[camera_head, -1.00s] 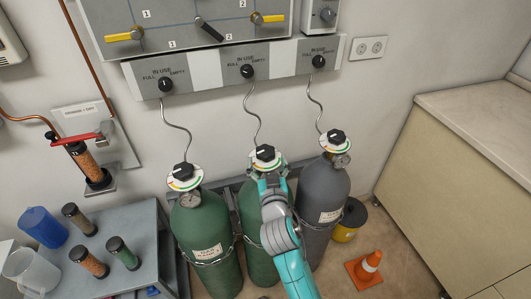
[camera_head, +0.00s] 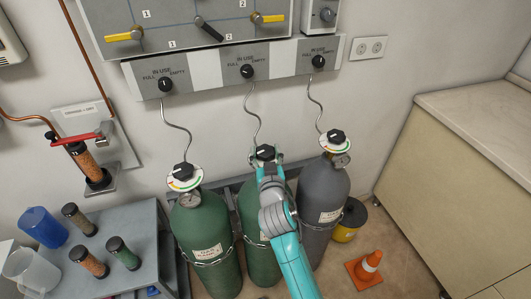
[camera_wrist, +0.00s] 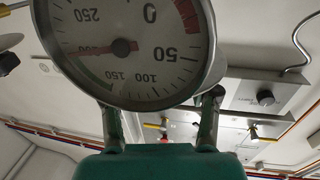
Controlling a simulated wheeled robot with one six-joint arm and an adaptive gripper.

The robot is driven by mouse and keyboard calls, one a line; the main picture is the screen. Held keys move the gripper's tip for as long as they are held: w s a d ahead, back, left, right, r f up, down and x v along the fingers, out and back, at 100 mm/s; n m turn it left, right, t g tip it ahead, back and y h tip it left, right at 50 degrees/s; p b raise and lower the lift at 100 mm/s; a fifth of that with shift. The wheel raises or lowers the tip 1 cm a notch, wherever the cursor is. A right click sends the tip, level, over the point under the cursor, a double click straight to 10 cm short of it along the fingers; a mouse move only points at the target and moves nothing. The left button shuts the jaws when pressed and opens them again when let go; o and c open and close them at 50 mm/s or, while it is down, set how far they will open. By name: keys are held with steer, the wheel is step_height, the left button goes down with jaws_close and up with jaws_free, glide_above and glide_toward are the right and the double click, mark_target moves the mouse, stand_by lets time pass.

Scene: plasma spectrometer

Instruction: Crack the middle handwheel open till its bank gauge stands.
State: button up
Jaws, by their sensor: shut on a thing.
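The middle handwheel (camera_head: 264,152) is a black knob with a white mark, on top of the middle green cylinder (camera_head: 250,205). My gripper (camera_head: 266,160) is at this handwheel, its fingers on either side, shut on it. The wrist view shows a round gauge (camera_wrist: 160,75) upside down, its red needle pointing near 200. The fingers (camera_wrist: 160,98) pass behind its lower rim, so their tips and the handwheel are hidden there. Above, the middle bank dial (camera_head: 247,71) is a black knob between FULL and EMPTY labels; its exact pointer position is too small to read.
Similar handwheels stand on the left green cylinder (camera_head: 184,173) and the right grey cylinder (camera_head: 335,138), close on both sides. Thin hoses rise to the panel. A bench (camera_head: 135,225) with small canisters is at left. An orange cone (camera_head: 365,272) stands on the floor.

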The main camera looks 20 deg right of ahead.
steer(key=shift+d+n+y, duration=0.15)
steer(key=shift+n+y, duration=0.65)
steer(key=shift+y, duration=0.4)
steer(key=shift+n+y, duration=1)
steer(key=shift+y, duration=0.6)
steer(key=shift+n+y, duration=0.8)
steer(key=shift+y, duration=0.4)
steer(key=shift+n+g+y, duration=0.4)
steer(key=shift+n+y, duration=0.2)
steer(key=shift+y, duration=0.3)
steer(key=o, duration=1.2)
steer(key=v, duration=1.2)
